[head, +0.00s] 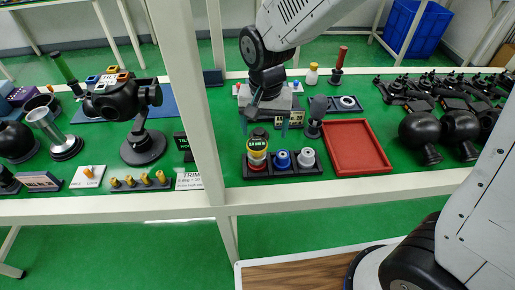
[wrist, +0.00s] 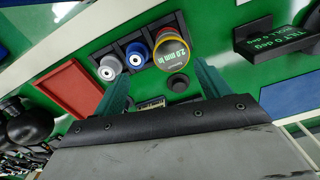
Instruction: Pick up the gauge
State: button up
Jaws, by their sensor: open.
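The gauge, a red and yellow cylinder with a dark face reading "2.0 mm in" (head: 257,146), stands at the left end of a black rack (head: 285,174). In the wrist view the gauge (wrist: 172,50) is ahead of the fingers, near the right finger. My gripper (head: 265,120) is open and points down, just behind the gauge in the head view. In the wrist view its two teal fingers (wrist: 161,85) are apart with nothing held. A small black round knob (wrist: 178,82) shows between them, beside the gauge; its base cannot be made out.
Blue (head: 282,160) and white (head: 306,158) cylinders share the rack. A red tray (head: 357,146) lies to the right. A dark stand (head: 315,117) is behind the rack. A white post (head: 203,100) rises to the left. Black gimbal cameras (head: 420,130) crowd the right side.

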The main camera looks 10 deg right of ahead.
aim_at(257, 143)
jog(key=f, duration=0.3)
jog(key=a+f, duration=0.1)
jog(key=f, duration=0.5)
jog(key=shift+w+a+f, duration=0.1)
jog(key=shift+w+a, duration=0.25)
jog(key=shift+w, duration=0.05)
jog(key=c, duration=1.2)
